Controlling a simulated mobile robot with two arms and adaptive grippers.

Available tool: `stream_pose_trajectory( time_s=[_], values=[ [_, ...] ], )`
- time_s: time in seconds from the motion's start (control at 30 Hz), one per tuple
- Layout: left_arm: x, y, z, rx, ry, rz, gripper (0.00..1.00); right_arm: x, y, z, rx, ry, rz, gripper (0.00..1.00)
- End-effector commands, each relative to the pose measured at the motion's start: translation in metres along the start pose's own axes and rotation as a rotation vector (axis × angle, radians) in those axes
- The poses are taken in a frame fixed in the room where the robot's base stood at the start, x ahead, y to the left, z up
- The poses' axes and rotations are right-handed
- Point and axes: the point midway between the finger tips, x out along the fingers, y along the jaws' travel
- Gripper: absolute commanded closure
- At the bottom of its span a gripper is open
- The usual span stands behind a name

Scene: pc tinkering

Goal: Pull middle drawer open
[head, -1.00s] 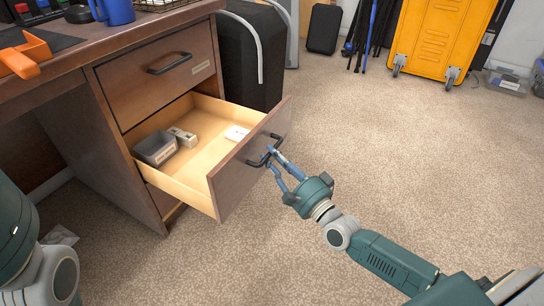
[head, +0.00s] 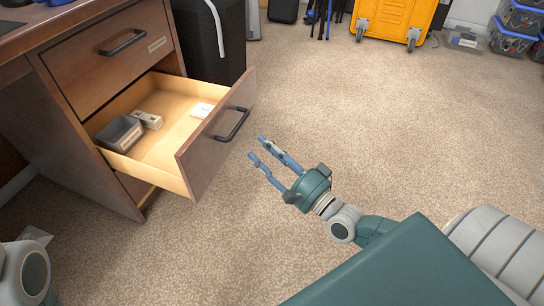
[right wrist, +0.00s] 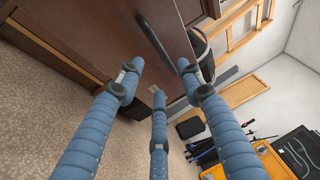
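The middle drawer (head: 188,178) of the brown wooden desk stands well open. Its black handle (head: 233,125) is on the front panel, and it also shows in the right wrist view (right wrist: 154,38). Inside the drawer lie a grey bin (head: 120,134), small beige boxes (head: 148,119) and a white item (head: 202,110). My right gripper (head: 257,148) is open and empty, in front of the handle and apart from it. Its blue fingers (right wrist: 158,88) are spread in the right wrist view. My left gripper is out of view.
The closed top drawer (head: 112,60) is above. A black case (head: 208,40) stands beside the desk. A yellow cabinet on wheels (head: 395,18) and bins (head: 512,40) stand at the back. The carpet (head: 380,120) to the right is clear.

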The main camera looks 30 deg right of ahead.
Motion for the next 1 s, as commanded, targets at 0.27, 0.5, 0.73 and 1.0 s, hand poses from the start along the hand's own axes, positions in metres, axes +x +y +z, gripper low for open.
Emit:
stream_pose_trajectory(
  time_s=[0.27, 0.5, 0.73, 1.0],
  values=[
    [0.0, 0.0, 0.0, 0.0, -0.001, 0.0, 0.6, -0.028, 0.0, 0.0, 0.0, 0.0, 0.0, 0.63],
    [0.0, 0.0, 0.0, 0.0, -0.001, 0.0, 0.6, -0.029, -0.001, 0.0, 0.001, 0.0, -0.001, 0.63],
    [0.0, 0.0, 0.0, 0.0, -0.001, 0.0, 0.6, -0.029, 0.0, 0.0, 0.0, 0.0, -0.001, 0.63],
    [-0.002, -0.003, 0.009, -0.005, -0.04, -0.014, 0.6, -0.018, -0.054, 0.038, -0.13, -0.017, -0.126, 0.63]
  ],
)
